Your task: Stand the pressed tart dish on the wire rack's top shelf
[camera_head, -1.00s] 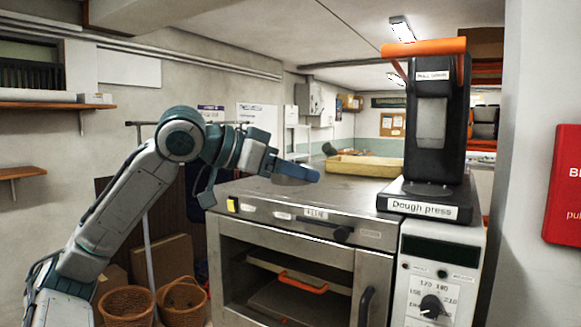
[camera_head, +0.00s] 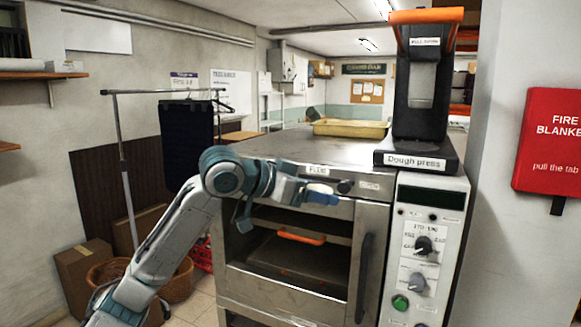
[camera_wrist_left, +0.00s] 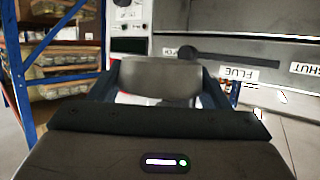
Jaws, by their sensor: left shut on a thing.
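My left gripper (camera_head: 322,195) is in front of the oven's upper front edge in the head view. In the left wrist view its dark blue fingers are closed on a plain grey-brown piece (camera_wrist_left: 160,72), which looks like the tart dish; only part of it shows. In the head view I cannot make the held dish out apart from the fingers. The dough press (camera_head: 420,95), black with an orange handle, stands on the oven top and its base looks empty. I cannot pick out the wire rack for certain. My right gripper is not in view.
A steel oven (camera_head: 300,262) with knobs on its right fills the middle. A yellow tray (camera_head: 350,128) lies on its top. A clothes rail (camera_head: 122,165), baskets (camera_head: 178,283) and boxes (camera_head: 80,270) stand left. Blue-post shelving (camera_wrist_left: 28,58) shows in the wrist view.

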